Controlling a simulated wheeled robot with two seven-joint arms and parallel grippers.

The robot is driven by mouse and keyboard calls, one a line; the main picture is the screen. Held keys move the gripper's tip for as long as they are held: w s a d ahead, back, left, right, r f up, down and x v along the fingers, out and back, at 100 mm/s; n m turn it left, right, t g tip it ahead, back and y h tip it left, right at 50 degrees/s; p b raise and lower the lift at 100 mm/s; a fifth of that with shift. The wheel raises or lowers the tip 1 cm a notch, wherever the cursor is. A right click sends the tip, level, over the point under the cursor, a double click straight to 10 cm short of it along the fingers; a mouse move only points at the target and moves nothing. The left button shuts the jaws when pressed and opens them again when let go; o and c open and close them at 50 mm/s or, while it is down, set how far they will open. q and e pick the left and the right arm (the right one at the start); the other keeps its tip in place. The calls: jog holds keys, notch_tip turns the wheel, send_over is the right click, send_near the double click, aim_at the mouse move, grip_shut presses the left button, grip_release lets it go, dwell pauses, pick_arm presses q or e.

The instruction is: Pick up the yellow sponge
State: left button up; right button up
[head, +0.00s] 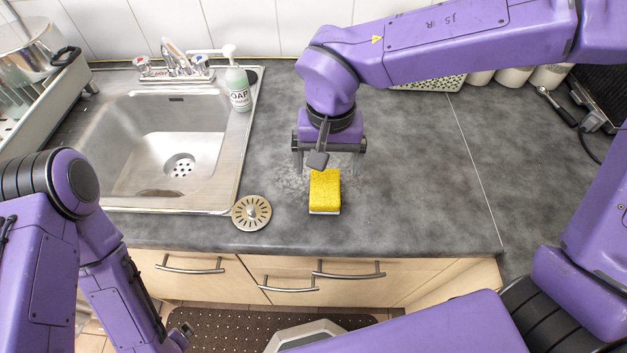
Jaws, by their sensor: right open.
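The yellow sponge (325,190) lies on the grey countertop, close to its front edge and right of the sink, with a pale layer showing along its lower front side. My right gripper (328,171) points down just behind the sponge, its jaws spread apart to left and right. I see nothing held between them, and part of the space between the jaws is hidden by a grey piece of the gripper. My left arm hangs down at the left, in front of the counter. The jaws of my left gripper do not show clearly near the bottom edge.
A steel sink (160,150) with a tap (175,62) is at the left. A soap bottle (237,82) stands at its back right corner, and a round drain strainer (251,212) lies left of the sponge. The countertop (420,190) right of the sponge is clear.

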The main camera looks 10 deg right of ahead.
aim_at(325, 186)
notch_tip(325, 186, down, 2)
jog(key=shift+s+f, duration=0.15)
jog(key=shift+f, duration=0.1)
notch_tip(325, 186, down, 5)
jog(key=shift+a+f, duration=0.15)
jog(key=c, duration=1.1)
